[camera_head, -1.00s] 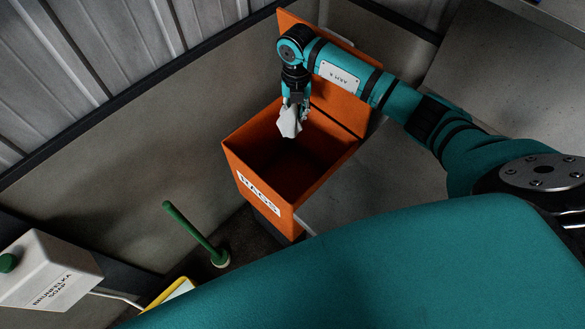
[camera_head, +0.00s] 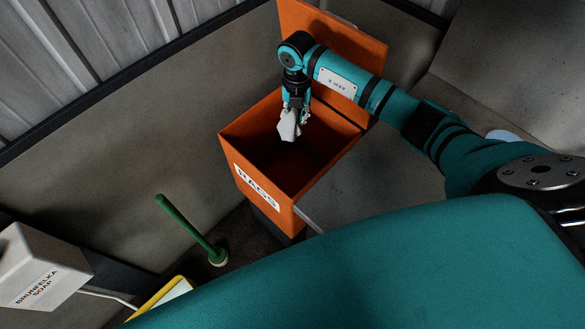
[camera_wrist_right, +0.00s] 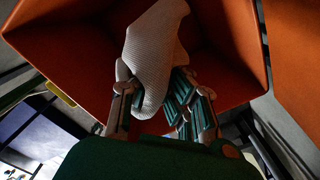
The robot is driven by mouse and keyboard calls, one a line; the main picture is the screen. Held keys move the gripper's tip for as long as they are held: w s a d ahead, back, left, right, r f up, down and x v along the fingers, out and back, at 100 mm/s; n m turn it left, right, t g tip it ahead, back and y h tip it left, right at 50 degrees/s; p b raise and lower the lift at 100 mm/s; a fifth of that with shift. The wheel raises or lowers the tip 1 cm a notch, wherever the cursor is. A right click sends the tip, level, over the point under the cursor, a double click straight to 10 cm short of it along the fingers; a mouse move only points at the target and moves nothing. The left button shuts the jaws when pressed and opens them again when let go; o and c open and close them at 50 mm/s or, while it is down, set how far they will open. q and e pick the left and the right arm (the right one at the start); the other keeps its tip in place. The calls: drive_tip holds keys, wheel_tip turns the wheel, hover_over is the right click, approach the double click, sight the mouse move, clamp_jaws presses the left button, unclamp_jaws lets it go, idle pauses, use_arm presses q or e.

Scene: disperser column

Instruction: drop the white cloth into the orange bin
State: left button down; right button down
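The orange bin (camera_head: 240,150), labelled "RAGS", stands open in the head view with its orange lid (camera_head: 355,40) raised at the back. My right gripper (camera_head: 296,104) is over the bin's opening and points down. It is shut on the white cloth (camera_head: 288,126), which hangs against the dark interior; its exact height relative to the rim is hard to tell. In the right wrist view, the cloth (camera_wrist_right: 155,50) sits between the fingers of the right gripper (camera_wrist_right: 160,105), with the bin's orange walls (camera_wrist_right: 70,60) behind it. My left gripper is out of view.
A white soap box (camera_head: 40,270) is at the lower left. A green-handled plunger (camera_head: 190,228) stands left of the bin, with a yellow-edged object (camera_head: 168,295) below it. A grey wall (camera_head: 120,150) runs behind. My teal body hides the lower right.

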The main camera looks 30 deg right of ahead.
drive_tip(key=shift+c, duration=0.8)
unclamp_jaws()
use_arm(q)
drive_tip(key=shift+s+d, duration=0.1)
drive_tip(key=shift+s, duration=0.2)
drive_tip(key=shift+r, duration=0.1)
use_arm(e)
drive_tip(key=shift+r, duration=0.1)
use_arm(q)
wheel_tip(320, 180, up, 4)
drive_tip(key=p, duration=0.4)
use_arm(e)
wheel_tip(320, 180, up, 5)
drive_tip(key=shift+r, duration=0.15)
wheel_tip(320, 180, up, 12)
